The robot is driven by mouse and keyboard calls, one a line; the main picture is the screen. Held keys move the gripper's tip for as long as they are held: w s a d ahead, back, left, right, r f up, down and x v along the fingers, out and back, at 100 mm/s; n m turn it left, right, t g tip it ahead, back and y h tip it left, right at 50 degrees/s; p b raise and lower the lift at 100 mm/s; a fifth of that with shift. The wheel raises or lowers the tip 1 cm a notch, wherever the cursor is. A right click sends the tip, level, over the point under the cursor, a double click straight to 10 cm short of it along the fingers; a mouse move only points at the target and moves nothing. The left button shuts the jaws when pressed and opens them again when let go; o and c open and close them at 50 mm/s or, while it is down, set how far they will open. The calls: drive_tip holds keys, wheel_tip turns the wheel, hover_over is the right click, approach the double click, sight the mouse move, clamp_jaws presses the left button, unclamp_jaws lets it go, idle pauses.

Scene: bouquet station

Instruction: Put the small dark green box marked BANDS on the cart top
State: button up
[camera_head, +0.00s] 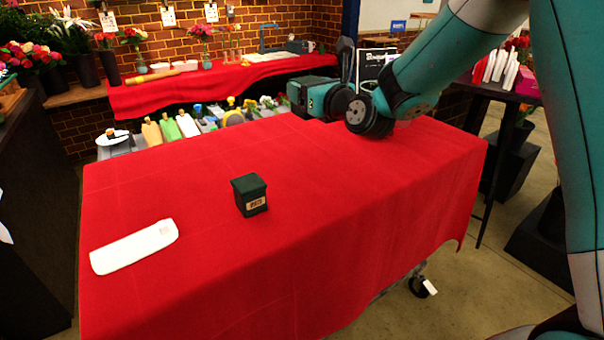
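A small dark green box (250,194) with a pale label stands upright on the red cloth near the middle of the cart top (330,215). The lettering on the label is too small to read for sure. The cart top is covered by the red cloth, which hangs down its sides; a caster shows below the hem. My gripper (299,97) is over the far edge of the cart top, behind and to the right of the box and well apart from it. Its fingers cannot be made out, so whether it is open or shut is unclear.
A flat white item (134,247) lies on the cloth left of the box. Behind the cart is a row of bottles and tools (190,125). A second red-covered bench (190,92) with vases stands by the brick wall. The cloth right of the box is clear.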

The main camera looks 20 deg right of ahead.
drive_tip(key=shift+w+f+b, duration=0.15)
drive_tip(key=shift+f+b, duration=1.85)
drive_tip(key=shift+f, duration=3)
drive_tip(key=shift+w+f+b, duration=0.1)
drive_tip(key=shift+f+b, duration=1.9)
drive_tip(key=shift+f, duration=2.95)
drive_tip(key=shift+f, duration=0.25)
drive_tip(key=o, duration=0.9)
drive_tip(key=shift+o, duration=0.2)
drive_tip(key=shift+r, duration=0.15)
